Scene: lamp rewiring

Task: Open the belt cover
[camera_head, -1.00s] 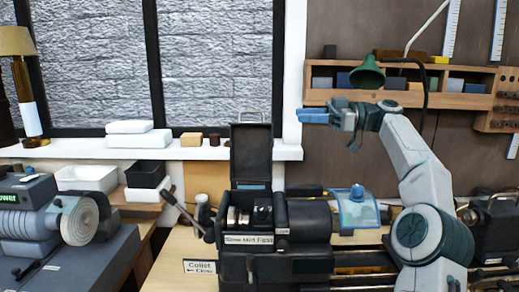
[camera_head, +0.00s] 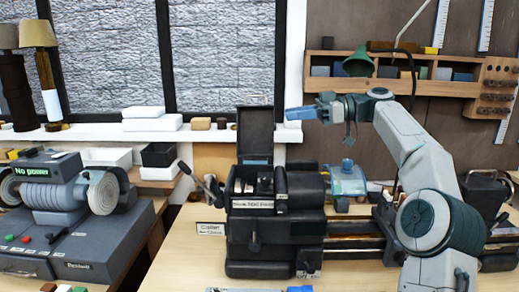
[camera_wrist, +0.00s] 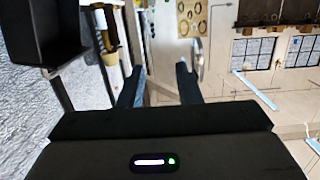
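The belt cover (camera_head: 255,136) is a black lid on the black lathe headstock (camera_head: 260,225). It stands upright, hinged up, with the pulleys below it exposed. A black panel (camera_wrist: 45,35) at the upper left of the wrist view may be this cover. My gripper (camera_head: 290,114) points left, just right of the cover's upper part in the picture; I cannot tell whether they touch. In the wrist view my gripper (camera_wrist: 158,78) has its two fingers apart, with nothing between them.
A clear blue guard (camera_head: 347,180) stands right of the headstock, and a lever (camera_head: 195,182) sticks out at its left. A bench grinder (camera_head: 65,190) is at the left. A green lamp (camera_head: 358,65) and wooden shelf (camera_head: 470,88) are behind my arm.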

